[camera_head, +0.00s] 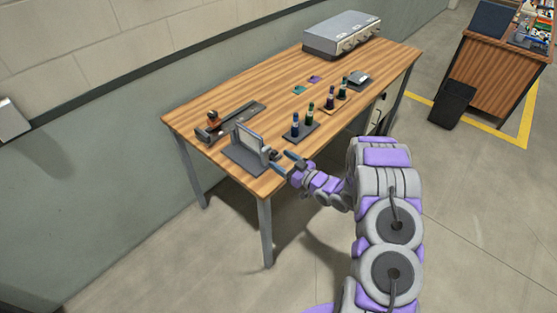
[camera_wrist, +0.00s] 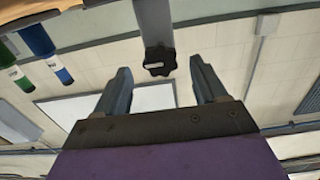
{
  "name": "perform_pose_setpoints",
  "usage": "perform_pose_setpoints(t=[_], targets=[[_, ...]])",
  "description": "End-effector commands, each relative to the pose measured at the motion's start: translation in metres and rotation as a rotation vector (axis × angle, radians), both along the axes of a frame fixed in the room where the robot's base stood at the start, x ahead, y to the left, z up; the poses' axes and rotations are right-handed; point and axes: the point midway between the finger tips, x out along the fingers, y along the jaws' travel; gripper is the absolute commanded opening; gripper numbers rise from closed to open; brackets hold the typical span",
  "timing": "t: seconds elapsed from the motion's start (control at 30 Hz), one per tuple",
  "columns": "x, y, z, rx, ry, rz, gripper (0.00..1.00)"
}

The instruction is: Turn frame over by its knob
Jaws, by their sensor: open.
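The frame (camera_head: 247,138) stands upright on a dark base plate (camera_head: 240,160) near the left front corner of the wooden table. Its knob (camera_wrist: 159,61) is a dark lobed piece at the end of a grey bar (camera_wrist: 154,22) in the wrist view. My gripper (camera_head: 281,161) is at the right side of the frame, close to it. In the wrist view my gripper (camera_wrist: 160,84) is open, and the knob shows between and just beyond the two fingertips. I cannot tell whether either finger touches the knob.
Small bottles (camera_head: 309,116) stand on dark trays right of the frame. A dark fixture with an orange-brown part (camera_head: 213,120) lies behind it. A grey box with knobs (camera_head: 342,34) sits at the table's far end. The table (camera_head: 200,105) has clear surface along its left edge.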

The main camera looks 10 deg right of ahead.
Motion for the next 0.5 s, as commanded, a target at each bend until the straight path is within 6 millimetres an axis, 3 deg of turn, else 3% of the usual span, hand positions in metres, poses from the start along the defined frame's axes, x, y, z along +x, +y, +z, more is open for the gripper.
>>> perform_pose_setpoints(t=[0.2, 0.5], targets=[[0.015, 0.012, -0.001, -0.001, 0.003, 0.000, 0.71], [0.017, 0.013, 0.000, 0.000, 0.002, -0.001, 0.71]])
